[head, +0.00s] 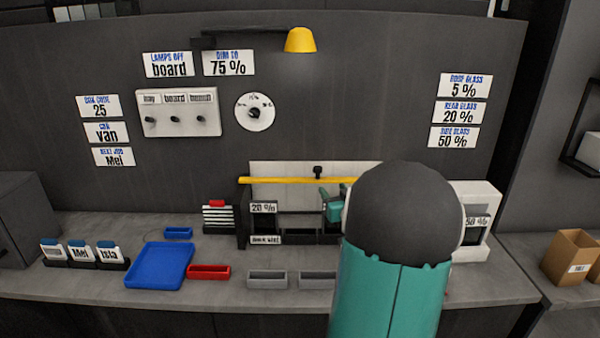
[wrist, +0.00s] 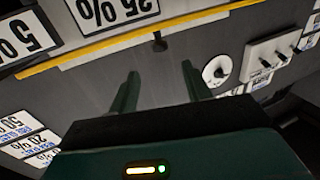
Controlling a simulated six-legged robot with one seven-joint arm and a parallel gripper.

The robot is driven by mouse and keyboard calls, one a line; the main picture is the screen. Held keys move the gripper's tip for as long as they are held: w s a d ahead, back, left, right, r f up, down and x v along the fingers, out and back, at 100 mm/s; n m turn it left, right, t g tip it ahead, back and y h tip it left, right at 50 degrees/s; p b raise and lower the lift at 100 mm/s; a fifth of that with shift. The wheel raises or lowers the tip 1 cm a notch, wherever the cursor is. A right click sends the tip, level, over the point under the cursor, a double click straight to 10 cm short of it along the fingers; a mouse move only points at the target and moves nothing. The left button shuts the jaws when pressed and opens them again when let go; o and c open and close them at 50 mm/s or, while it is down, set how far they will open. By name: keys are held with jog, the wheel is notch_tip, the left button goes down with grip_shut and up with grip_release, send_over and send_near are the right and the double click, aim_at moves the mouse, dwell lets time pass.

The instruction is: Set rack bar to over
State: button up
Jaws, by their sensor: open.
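The yellow rack bar (head: 290,181) runs level across the front of the low rack on the bench. Its right part is hidden behind my arm in the head view. In the wrist view the bar (wrist: 100,45) crosses the upper part at a slant. A black knob (head: 318,172) shows just above the bar, and it also shows in the wrist view (wrist: 159,42). My gripper (head: 335,204) is at the rack, close to the bar, partly hidden by my arm. In the wrist view its two teal fingers (wrist: 160,82) are apart with nothing between them.
A blue tray (head: 158,266), a red tray (head: 209,273) and a grey bin (head: 267,279) stand left of my arm. A switch panel (head: 178,113) and round dial (head: 255,112) are on the wall. A yellow lamp (head: 300,40) hangs above. A cardboard box (head: 572,255) stands at right.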

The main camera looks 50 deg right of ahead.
aim_at(319, 172)
jog(key=x, duration=1.3)
jog(key=shift+w+d+r, duration=0.2)
jog(key=shift+d, duration=0.1)
jog(key=shift+c, duration=0.5)
grip_shut()
